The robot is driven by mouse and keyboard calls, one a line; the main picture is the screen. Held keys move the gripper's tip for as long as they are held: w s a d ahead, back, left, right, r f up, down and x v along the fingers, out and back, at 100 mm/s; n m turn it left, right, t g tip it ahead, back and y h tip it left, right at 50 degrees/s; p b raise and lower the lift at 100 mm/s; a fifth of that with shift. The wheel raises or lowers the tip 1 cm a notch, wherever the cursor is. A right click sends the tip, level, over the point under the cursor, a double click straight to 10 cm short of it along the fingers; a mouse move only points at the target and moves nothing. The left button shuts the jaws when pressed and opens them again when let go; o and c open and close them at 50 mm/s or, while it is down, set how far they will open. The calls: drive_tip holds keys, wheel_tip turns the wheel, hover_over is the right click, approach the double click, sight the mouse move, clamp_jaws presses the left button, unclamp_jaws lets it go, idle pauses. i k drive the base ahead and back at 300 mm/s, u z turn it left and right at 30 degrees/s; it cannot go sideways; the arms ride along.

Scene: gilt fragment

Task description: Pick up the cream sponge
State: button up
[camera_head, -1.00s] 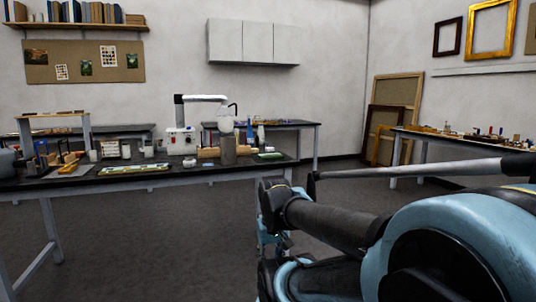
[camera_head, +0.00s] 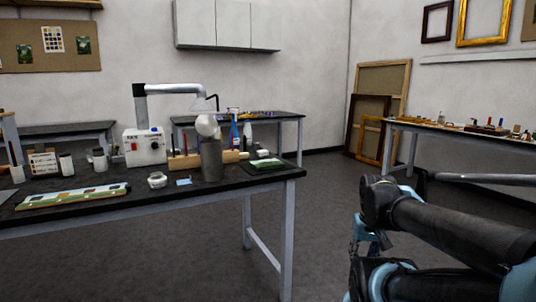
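I cannot pick out the cream sponge for certain. The near black-topped table (camera_head: 225,190) at left carries several small items. A pale, rounded shape (camera_head: 207,125) shows above a grey cylinder (camera_head: 211,160) there; I cannot tell what it is. A small white ring-like item (camera_head: 157,180) lies near the table's front edge. My arm, black and light blue, fills the lower right, apart from the table. No gripper fingers can be made out, and nothing is seen held.
A white box with a bent arm (camera_head: 145,145) stands at the table's back. Another table (camera_head: 445,130) stands at right. Open grey floor (camera_head: 320,220) lies between.

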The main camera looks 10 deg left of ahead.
sight(246, 155)
drive_tip(key=u, duration=0.2)
drive_tip(key=i, duration=1)
drive_tip(key=u, duration=0.4)
